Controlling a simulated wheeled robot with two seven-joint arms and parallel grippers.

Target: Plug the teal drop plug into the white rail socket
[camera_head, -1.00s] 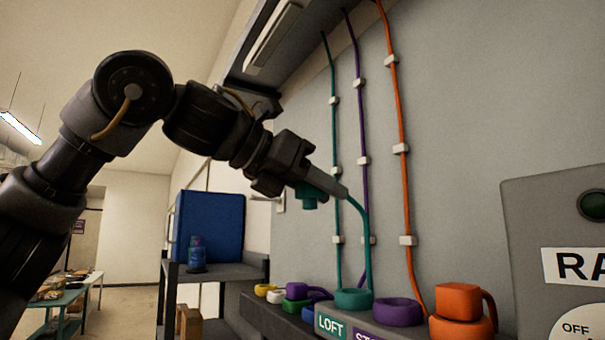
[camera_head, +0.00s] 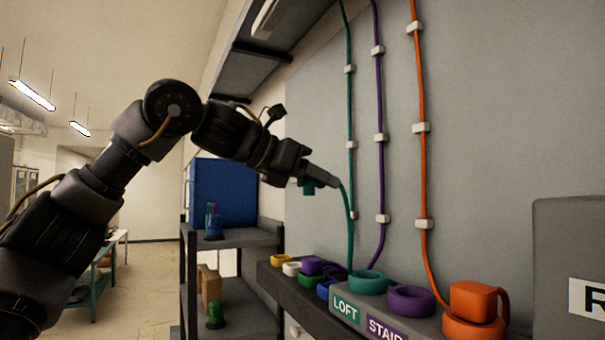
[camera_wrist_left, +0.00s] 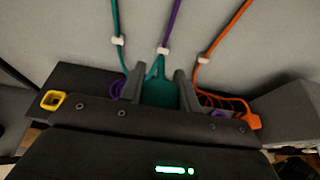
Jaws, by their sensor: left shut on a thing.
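My left gripper (camera_head: 318,179) is shut on the teal drop plug (camera_head: 309,187) and holds it in the air in front of the grey wall, left of the teal cord. In the left wrist view the teal plug (camera_wrist_left: 160,94) sits between the two fingers (camera_wrist_left: 159,90). A teal cord runs from the plug and up the wall. The white rail socket (camera_head: 291,268) is on the dark rail at the lower middle, below the gripper and apart from the plug. In the wrist view the white socket cannot be made out. My right gripper is not in view.
A yellow socket (camera_head: 282,260) and several coloured plugs and sockets line the rail. The teal LOFT ring (camera_head: 368,283) and purple ring (camera_head: 411,300) stand on the grey block, with an orange plug (camera_head: 474,301) to their right. A shelf with a blue box (camera_head: 223,192) stands left.

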